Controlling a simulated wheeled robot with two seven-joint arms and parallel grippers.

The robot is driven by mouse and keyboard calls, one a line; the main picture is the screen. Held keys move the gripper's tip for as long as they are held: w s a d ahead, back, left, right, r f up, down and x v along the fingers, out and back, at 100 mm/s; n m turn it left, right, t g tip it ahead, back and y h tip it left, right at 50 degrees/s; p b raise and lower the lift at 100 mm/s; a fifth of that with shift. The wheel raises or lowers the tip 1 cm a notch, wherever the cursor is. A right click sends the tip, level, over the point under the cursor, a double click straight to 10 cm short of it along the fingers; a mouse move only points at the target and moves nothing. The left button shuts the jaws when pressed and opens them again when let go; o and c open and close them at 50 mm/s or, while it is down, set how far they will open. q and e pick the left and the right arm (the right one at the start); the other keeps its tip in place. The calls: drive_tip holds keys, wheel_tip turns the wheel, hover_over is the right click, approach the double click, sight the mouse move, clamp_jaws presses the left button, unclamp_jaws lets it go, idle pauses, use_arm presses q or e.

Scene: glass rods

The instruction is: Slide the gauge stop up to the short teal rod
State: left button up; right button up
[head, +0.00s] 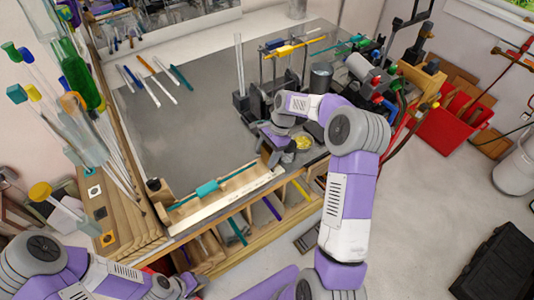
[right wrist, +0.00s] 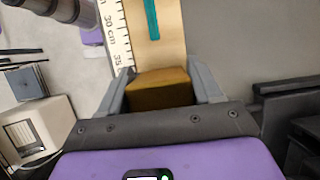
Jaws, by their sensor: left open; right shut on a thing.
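The short teal rod (head: 207,188) lies along the gauge board on the bench's front edge, with a wider teal part at its middle. In the right wrist view its near end (right wrist: 152,30) points toward the gauge stop. The stop is a brown wooden block (right wrist: 160,88) on the board, with a gap of bare wood between it and the rod. My right gripper (right wrist: 163,92) is shut on the stop, one finger on each side; in the head view it is at the board's right end (head: 270,150). My left gripper (head: 183,286) is open and empty at the lower left, away from the board.
A ruler scale (right wrist: 115,35) runs along the board beside the rod. Bins with coloured rods (head: 240,232) sit below the board. Several rods (head: 155,82) lie on the grey bench top (head: 190,125). A burner stand (head: 265,95) and a metal cup (head: 321,76) stand near my right arm.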

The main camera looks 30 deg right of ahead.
sight(255, 163)
drive_tip(key=a, duration=0.4)
drive_tip(key=shift+s+r, duration=0.1)
drive_tip(key=o, duration=1.4)
drive_tip(key=shift+o, duration=0.2)
drive_tip(key=v, duration=0.7)
drive_tip(key=shift+r, duration=0.3)
